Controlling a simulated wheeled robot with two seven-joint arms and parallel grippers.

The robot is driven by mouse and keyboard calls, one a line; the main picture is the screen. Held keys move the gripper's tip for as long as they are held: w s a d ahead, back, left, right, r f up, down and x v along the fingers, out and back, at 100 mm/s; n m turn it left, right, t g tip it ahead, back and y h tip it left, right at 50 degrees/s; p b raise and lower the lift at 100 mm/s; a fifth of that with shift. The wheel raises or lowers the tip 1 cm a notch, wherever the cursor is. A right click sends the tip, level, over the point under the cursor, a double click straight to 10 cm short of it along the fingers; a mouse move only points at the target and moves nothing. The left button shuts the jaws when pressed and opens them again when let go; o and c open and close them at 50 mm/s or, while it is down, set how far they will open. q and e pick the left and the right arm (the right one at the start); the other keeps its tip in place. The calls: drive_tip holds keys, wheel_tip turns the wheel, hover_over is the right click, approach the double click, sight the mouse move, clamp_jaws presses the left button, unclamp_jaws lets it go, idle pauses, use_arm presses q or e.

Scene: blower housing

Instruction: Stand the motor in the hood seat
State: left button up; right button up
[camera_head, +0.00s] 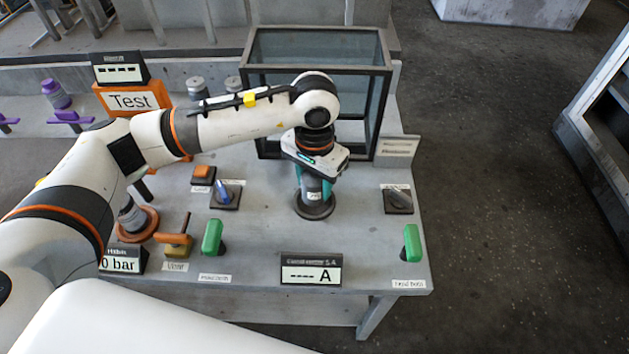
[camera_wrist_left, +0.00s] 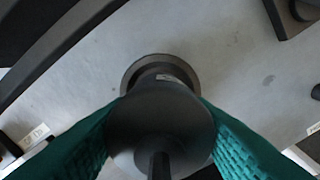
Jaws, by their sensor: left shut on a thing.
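My left gripper (camera_head: 314,186) points down over the front middle of the bench, with its teal fingers closed on a grey cylindrical motor (camera_head: 313,189). In the left wrist view the motor (camera_wrist_left: 160,118) sits between both teal fingers, with its dark shaft toward the camera. The motor looks upright. Its lower end is over a dark round seat (camera_head: 314,211), whose rim also shows in the left wrist view (camera_wrist_left: 133,72). I cannot tell whether the motor rests fully in the seat. The right gripper is not in view.
A dark-framed glass hood (camera_head: 378,110) stands behind the gripper. Green handles (camera_head: 212,237) (camera_head: 412,243), a blue knob (camera_head: 222,192), a dark knob (camera_head: 398,199) and an ammeter sign (camera_head: 311,270) surround the seat. An orange valve handle (camera_head: 173,240) is farther left.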

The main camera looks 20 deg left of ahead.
use_arm(q)
drive_tip(key=shift+f, duration=0.6)
drive_tip(key=shift+f, duration=0.1)
drive_tip(key=o, duration=1.2)
wheel_tip(320, 180, up, 12)
drive_tip(key=shift+r+b, duration=0.15)
drive_tip(key=shift+b, duration=0.55)
